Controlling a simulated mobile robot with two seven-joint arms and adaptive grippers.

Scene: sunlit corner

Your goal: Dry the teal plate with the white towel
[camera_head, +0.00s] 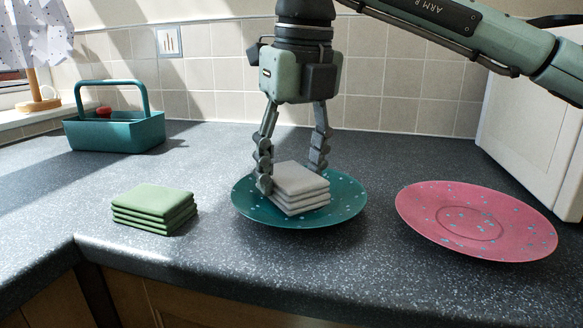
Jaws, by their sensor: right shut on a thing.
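The teal plate (255,205) lies on the dark counter in the middle of the view, with light drop-like spots on it. The white towel (300,180) is folded into a layered stack and rests on or just over the plate's middle. My right gripper (290,178) points down from above, with one finger at the towel's left side and the other behind it. It is shut on the towel. The towel hides part of the plate. My left gripper is not in view.
A pink plate (420,200) with blue spots lies to the right. A folded green towel (152,208) lies to the left. A teal caddy (115,133) with a handle stands at the back left. A white appliance (530,130) stands at the right edge. The counter between them is clear.

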